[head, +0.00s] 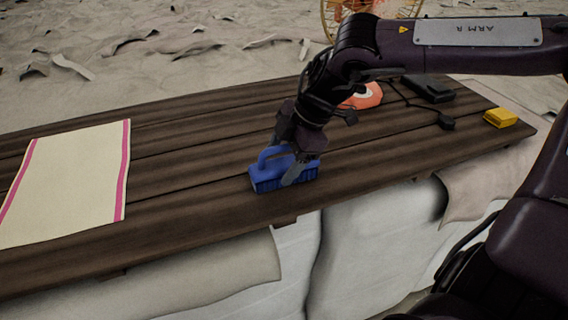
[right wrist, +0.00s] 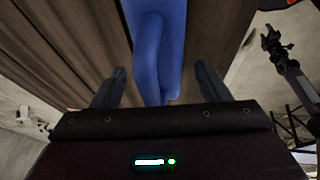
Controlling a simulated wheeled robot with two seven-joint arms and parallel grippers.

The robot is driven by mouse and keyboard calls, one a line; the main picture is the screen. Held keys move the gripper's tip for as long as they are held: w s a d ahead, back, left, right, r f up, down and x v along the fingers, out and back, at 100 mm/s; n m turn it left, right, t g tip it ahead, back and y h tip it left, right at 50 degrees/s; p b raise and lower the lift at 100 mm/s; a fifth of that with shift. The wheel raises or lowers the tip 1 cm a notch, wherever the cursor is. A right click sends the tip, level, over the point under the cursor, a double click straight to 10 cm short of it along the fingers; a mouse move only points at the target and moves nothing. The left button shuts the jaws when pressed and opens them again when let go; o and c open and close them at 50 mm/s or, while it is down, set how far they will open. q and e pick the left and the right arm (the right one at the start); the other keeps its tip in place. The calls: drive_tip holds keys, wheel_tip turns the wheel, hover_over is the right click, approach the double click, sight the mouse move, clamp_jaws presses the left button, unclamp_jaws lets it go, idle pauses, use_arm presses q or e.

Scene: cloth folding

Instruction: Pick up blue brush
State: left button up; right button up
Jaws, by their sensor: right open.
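The blue brush (head: 264,179) stands bristles down on the dark wooden table (head: 200,205), near its front edge, with its looped handle on top. My right gripper (head: 284,170) is right over the brush, with its fingers reaching down around it. In the right wrist view the brush (right wrist: 158,45) lies between the two open fingers of the gripper (right wrist: 158,88), with a gap on each side. Part of the brush is hidden behind the gripper in the head view. My left gripper is not in view.
A cream cloth with pink stripes (head: 75,180) lies flat on the left of the table. The table between cloth and brush is clear.

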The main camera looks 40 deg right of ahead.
drive_tip(key=shift+s, duration=0.15)
drive_tip(key=shift+c, duration=0.9)
drive_tip(key=c, duration=1)
drive_tip(key=shift+o, duration=0.2)
drive_tip(key=shift+r, duration=0.2)
drive_tip(key=shift+r, duration=0.3)
wheel_tip(320, 180, up, 19)
drive_tip(key=b, duration=0.3)
drive_tip(key=shift+r, duration=0.1)
